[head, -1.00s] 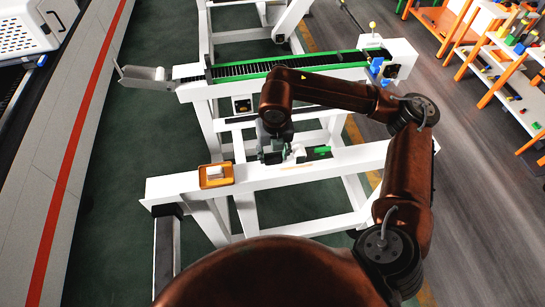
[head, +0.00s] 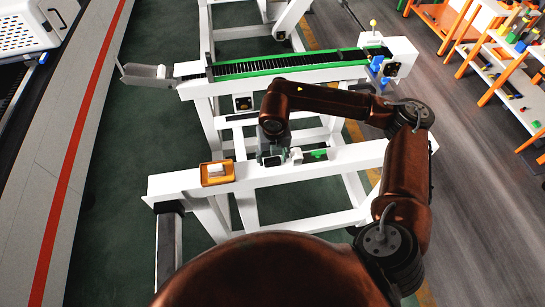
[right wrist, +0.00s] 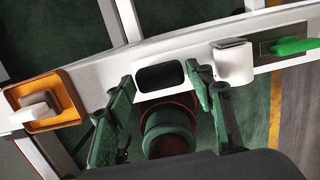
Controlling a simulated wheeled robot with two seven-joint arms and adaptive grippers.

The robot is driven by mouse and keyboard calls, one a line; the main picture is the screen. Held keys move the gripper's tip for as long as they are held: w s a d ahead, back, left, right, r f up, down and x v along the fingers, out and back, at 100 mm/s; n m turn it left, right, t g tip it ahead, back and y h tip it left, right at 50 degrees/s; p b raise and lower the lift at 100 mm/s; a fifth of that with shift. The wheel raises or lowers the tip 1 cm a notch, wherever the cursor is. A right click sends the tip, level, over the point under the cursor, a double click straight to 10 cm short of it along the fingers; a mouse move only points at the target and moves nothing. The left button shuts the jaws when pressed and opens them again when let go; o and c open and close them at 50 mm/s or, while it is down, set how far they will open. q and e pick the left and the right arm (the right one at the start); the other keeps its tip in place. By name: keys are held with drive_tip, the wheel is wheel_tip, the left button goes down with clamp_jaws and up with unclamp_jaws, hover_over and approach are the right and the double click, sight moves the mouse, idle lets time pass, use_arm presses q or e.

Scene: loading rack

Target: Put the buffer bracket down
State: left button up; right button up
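My right gripper (head: 272,155) is low over the front white beam (head: 365,153). In the right wrist view its two green-grey fingers (right wrist: 160,76) are spread apart, with nothing held between them. A white block with a grey top (right wrist: 233,62), perhaps the buffer bracket, is on the beam just right of the right finger, outside the grip. It also shows in the head view as a small white piece (head: 296,155). My left gripper is not in view.
A green part (right wrist: 290,45) lies on the beam right of the white block. A dark rounded patch (right wrist: 160,77) is on the beam between the fingertips. A green-edged conveyor (head: 330,62) runs behind. Orange-framed shelves (head: 500,60) stand at the far right.

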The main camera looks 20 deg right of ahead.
drive_tip(key=shift+o, duration=1.1)
drive_tip(key=shift+r, duration=0.1)
drive_tip(key=shift+r, duration=0.2)
wheel_tip(320, 180, up, 12)
drive_tip(key=s+b, duration=0.1)
drive_tip(key=b, duration=0.1)
drive_tip(key=shift+s+a+f, duration=0.15)
drive_tip(key=shift+s+a, duration=0.05)
